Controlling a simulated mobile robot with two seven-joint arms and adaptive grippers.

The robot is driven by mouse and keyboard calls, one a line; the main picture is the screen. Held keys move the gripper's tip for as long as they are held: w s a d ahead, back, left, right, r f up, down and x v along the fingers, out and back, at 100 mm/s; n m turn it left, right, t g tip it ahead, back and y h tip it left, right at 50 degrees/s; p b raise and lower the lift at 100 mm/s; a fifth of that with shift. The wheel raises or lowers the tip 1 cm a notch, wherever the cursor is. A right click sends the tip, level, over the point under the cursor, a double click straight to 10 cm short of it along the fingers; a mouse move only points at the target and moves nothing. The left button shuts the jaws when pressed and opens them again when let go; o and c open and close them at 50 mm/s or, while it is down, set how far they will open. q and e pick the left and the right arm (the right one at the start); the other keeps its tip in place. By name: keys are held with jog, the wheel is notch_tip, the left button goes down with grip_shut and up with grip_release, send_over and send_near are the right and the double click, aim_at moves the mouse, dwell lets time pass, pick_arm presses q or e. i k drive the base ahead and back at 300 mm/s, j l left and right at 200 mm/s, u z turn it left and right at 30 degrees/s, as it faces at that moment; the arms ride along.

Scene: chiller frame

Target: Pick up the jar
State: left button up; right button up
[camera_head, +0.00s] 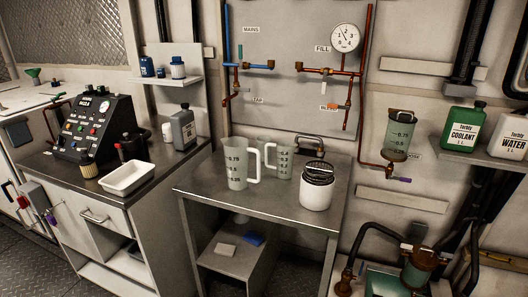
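A white jar-like container (316,193) with a dark ribbed or wire top stands upright on the steel table (210,190), near its right side. Two translucent measuring jugs with handles stand to its left. The front jug (237,165) has its white handle to the right, and the rear jug (283,160) stands close behind it. A clear graduated vessel (397,138) is fixed to the wall piping at the right. Neither of my grippers is in view.
The left bench holds a black control box (92,125), a white tray (127,178) and a grey bottle (184,130). Pipes and a gauge (345,37) are on the wall. The table's front edge is clear.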

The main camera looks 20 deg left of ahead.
aim_at(262, 140)
jog(key=j+z, duration=1.25)
jog(key=z, duration=0.2)
